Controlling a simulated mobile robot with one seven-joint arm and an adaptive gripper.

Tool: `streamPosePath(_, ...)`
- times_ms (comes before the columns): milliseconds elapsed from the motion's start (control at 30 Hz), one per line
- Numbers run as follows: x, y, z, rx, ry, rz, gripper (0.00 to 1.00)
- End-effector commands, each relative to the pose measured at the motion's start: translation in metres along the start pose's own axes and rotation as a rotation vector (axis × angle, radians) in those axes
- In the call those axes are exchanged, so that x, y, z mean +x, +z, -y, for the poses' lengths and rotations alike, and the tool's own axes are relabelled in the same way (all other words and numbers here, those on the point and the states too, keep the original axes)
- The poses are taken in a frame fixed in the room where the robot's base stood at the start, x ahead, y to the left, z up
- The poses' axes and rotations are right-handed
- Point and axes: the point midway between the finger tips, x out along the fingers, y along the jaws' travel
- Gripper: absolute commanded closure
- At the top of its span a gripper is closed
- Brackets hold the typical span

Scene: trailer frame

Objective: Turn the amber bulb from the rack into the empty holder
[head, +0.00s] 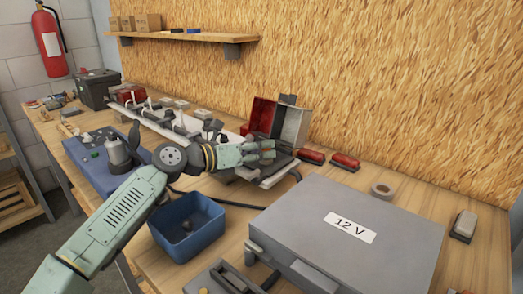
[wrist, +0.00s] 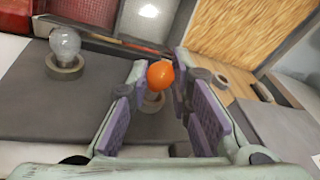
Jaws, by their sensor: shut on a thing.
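In the wrist view the amber bulb (wrist: 160,74) is a round orange globe between the fingertips of my gripper (wrist: 162,85). The purple pads are closed on it, and its base is mostly hidden. A pale ring-shaped holder (wrist: 152,104) shows just below the bulb; I cannot tell whether the base is in it or above it. A clear bulb (wrist: 65,42) stands in another round holder (wrist: 65,67) at the left on the same grey plate. In the head view my gripper (head: 268,150) is at the trailer lamp unit, and the bulb cannot be made out.
The lamp unit has an upright red panel (head: 262,115) and a pale panel (head: 291,124) behind my gripper. A grey 12 V case (head: 345,240), a blue bin (head: 187,228) and a tape roll (head: 382,190) are on the bench. Red lenses (head: 344,162) lie right of the unit.

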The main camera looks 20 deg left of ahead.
Motion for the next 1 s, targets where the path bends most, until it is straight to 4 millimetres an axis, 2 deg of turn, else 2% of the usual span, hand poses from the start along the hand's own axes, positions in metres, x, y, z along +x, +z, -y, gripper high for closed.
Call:
streamPosePath(567, 0.0013, -0.0041, -0.0027, 0.0, -0.011, -0.005, 0.92)
streamPosePath(1000, 0.0023, -0.0025, -0.0058, 0.045, -0.268, -0.117, 0.92)
